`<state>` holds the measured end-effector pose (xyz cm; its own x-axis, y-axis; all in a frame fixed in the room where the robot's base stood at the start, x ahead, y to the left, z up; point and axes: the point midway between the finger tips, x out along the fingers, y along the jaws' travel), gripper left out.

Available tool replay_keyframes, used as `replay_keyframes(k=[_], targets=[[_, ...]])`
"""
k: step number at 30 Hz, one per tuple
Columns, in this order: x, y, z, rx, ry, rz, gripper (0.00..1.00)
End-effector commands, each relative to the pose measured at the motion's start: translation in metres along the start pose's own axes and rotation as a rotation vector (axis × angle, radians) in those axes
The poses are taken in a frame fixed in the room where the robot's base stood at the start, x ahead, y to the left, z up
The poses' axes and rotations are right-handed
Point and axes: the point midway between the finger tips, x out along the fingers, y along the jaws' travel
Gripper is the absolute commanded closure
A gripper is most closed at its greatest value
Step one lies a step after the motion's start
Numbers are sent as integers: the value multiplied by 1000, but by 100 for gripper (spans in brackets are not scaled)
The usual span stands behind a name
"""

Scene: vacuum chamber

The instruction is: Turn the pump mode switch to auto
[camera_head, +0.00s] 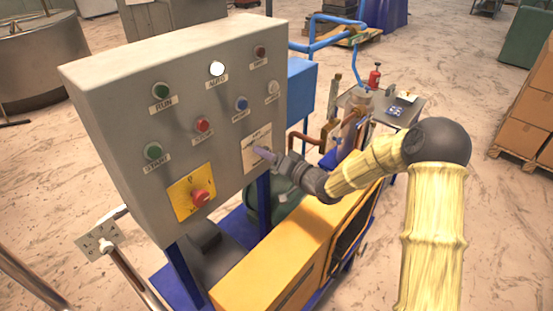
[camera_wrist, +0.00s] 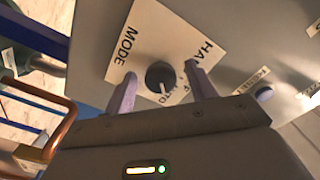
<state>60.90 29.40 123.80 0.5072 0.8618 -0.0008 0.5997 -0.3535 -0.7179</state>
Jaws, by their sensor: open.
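The pump mode switch is a dark round knob (camera_wrist: 158,74) with a white pointer line on a pale plate (camera_wrist: 150,35) marked MODE and HAND. Its pointer is toward the bottom of the wrist picture, near lettering that looks like AUTO, partly covered by a finger. I cannot tell the exact setting. My gripper (camera_wrist: 161,72) is open, with one purple finger on each side of the knob; contact is not clear. In the head view, my gripper (camera_head: 264,155) reaches the plate (camera_head: 250,137) at the panel's lower right, and hides most of the knob.
The grey control box (camera_head: 120,105) carries several buttons and lamps. A white lamp (camera_head: 217,69) above the AUTO label looks bright. A red knob (camera_head: 201,198) sits on a yellow plate at lower left. A yellow machine (camera_head: 275,262) and copper pipes (camera_head: 305,138) lie close below and beside my arm.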

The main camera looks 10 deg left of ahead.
Motion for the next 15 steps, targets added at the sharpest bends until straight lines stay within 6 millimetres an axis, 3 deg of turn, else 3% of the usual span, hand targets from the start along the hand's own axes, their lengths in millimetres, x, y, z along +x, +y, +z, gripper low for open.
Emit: replay_keyframes(k=[5,15], targets=[[-14,2,0,-2,1,1,44],[-77,3,1,-2,2,4,44]])
